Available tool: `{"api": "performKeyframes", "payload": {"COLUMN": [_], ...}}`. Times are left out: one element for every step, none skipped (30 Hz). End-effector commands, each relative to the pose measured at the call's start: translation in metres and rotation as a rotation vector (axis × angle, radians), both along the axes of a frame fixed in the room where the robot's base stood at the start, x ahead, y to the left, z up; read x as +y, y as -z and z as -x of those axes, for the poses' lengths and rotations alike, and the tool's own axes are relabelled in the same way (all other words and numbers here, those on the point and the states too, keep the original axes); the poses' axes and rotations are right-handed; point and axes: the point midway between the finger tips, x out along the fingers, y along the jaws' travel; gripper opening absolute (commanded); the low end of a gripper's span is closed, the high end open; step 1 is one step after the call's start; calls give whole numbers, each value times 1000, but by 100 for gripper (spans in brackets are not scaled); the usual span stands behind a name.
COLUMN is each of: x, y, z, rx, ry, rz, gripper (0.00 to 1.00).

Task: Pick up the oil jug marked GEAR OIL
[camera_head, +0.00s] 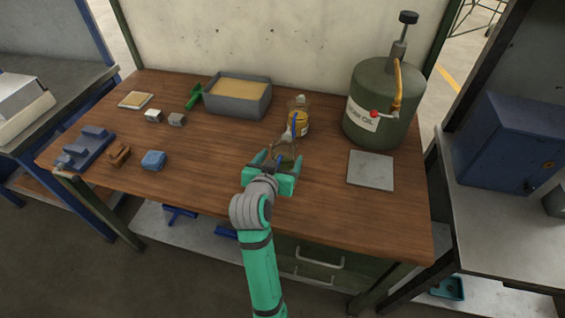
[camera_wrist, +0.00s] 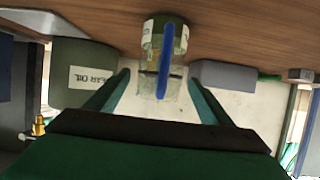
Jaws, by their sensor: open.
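A large dark green drum (camera_head: 378,108) with a pump on top stands at the back right of the bench. Its white label shows upside down in the wrist view, where the drum (camera_wrist: 78,60) is at the left and the label reads GEAR OIL. A clear jug (camera_head: 285,149) with a blue handle stands directly ahead of my gripper (camera_head: 280,159); its marking is not readable. In the wrist view the jug (camera_wrist: 150,82) appears upside down between the open fingers of my gripper (camera_wrist: 160,76). I cannot tell whether they touch it. My gripper holds nothing.
Small blocks (camera_head: 153,160) and a blue fixture (camera_head: 86,147) lie at left. The front middle is clear.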

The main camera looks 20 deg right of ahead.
Motion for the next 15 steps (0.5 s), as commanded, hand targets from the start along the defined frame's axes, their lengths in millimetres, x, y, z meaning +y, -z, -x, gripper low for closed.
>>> {"api": "performKeyframes", "payload": {"x": [-5, -7, -10, -12, -14, -15, -16, -17, -18, -18, -18, -18, -17, -17, -17], "y": [2, 4, 6, 7, 9, 10, 10, 11, 11, 12, 12, 12, 12, 12, 12], "z": [-6, -10, -14, -16, -19, -21, -22, -23, -24, -25, -25, -25, -25, -25, -25], "rx": [1, 1, 0, 1, 1, 0, 0, 0, 0, 0, 0, 0, 0, 0, 0], "ry": [3, 3, 3, 3, 3, 3, 3, 3, 3, 3, 3, 3, 2, 2, 2], "rz": [0, 0, 0, 0, 0, 0, 0, 0, 0, 0, 0, 0, 0, 0, 0], "gripper": [75, 75, 75, 75, 75, 75, 75, 75, 75, 75, 75, 75, 75, 75, 75]}}
